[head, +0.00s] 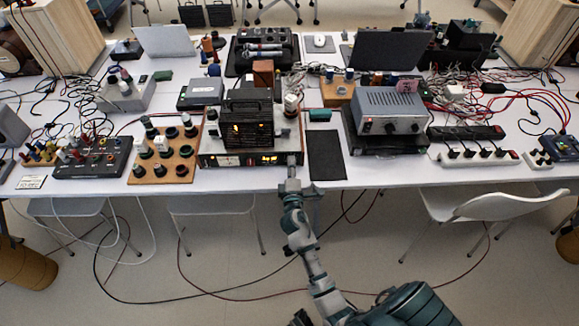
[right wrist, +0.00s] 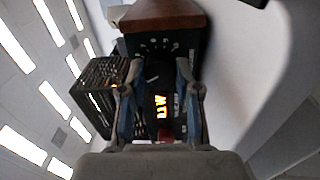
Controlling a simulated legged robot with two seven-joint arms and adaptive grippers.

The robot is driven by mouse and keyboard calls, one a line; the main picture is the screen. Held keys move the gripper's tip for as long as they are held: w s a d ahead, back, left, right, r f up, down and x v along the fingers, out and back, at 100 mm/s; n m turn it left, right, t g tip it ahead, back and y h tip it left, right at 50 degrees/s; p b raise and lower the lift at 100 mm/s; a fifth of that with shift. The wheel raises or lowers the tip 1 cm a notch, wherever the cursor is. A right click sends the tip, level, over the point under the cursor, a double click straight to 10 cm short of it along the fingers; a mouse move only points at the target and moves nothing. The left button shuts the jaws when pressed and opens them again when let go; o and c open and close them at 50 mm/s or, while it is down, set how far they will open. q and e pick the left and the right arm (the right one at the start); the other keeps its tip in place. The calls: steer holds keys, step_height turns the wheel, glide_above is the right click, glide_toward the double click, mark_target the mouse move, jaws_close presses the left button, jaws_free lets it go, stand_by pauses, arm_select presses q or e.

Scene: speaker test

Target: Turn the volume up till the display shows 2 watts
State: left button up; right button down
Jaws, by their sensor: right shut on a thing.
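The amplifier (head: 235,160), a dark unit with a front panel, stands at the table's front edge in the head view. Its lit orange display (head: 268,158) also shows in the right wrist view (right wrist: 161,107), turned sideways; it has a W, but I cannot read the digits surely. My right gripper (head: 291,172) is at the right end of the amplifier's front panel. In the right wrist view, its fingers (right wrist: 154,76) are shut on the volume knob, which they mostly hide. My left gripper is not in view.
A black caged unit (head: 248,122) sits on the amplifier. A dark mat (head: 325,155) lies just right of it, and a grey metal box (head: 390,110) stands beyond. A wooden board with dark cups (head: 145,172) is at left. Loose cables cross the table.

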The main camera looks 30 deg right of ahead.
steer(key=shift+d, duration=0.2)
steer(key=c, duration=0.8)
jaws_free()
steer(key=shift+d+f, duration=0.1)
steer(key=shift+s, duration=0.15)
steer(key=v, duration=1.1)
steer(key=shift+s+a+f, duration=0.1)
steer(key=shift+s+a, duration=0.2)
steer(key=shift+a, duration=0.05)
